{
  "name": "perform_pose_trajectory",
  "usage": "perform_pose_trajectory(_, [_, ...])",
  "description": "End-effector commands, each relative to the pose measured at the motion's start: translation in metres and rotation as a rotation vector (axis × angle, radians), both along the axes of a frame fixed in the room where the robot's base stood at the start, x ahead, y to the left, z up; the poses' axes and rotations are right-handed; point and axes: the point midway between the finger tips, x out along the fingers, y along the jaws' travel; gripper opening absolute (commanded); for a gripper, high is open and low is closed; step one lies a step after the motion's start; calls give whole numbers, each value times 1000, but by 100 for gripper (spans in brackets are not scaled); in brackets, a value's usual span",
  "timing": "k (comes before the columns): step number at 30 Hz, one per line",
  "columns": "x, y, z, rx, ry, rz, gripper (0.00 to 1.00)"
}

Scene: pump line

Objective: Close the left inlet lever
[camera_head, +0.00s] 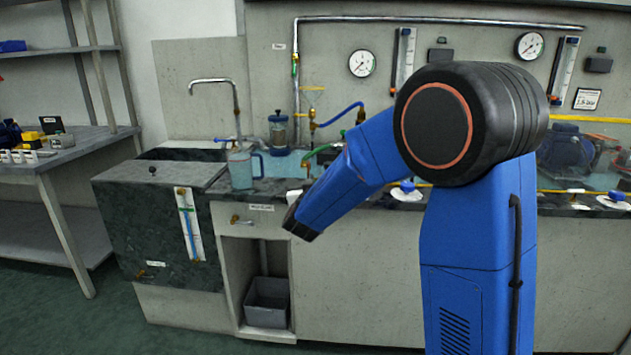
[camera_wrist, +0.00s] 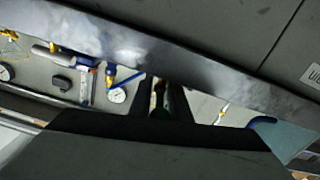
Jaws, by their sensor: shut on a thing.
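My gripper (camera_wrist: 163,102) shows in the wrist view as two dark fingers with a narrow gap between them. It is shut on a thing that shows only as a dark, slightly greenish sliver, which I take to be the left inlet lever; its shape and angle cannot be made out. In the head view my blue forearm reaches left over the counter front, and its far end hides the gripper and what it holds. Behind it, a green curved piece (camera_head: 319,152) and brass fittings (camera_head: 312,128) show at the back of the counter.
A blue-grey jug (camera_head: 240,170) stands on the counter near the sink tap (camera_head: 229,92). Round gauges (camera_head: 362,63) and flow tubes (camera_head: 404,55) are on the back wall. A grey bin (camera_head: 267,302) sits in the open cabinet. The floor at left is clear.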

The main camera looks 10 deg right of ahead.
Motion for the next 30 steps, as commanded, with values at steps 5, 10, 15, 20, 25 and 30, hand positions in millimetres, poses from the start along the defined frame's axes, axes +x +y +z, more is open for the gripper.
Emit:
perform_pose_trajectory(5, [1,2,1,2,-4,-68,0])
perform_pose_trajectory(10, [1,1,1,2,-4,-168,0])
perform_pose_trajectory(15, [0,0,1,0,-3,-238,0])
perform_pose_trajectory(20, [-1,-1,1,0,-2,-258,0])
perform_pose_trajectory(25, [-1,-1,1,0,-2,-258,0])
perform_pose_trajectory(30, [-1,-1,1,1,-1,-257,27])
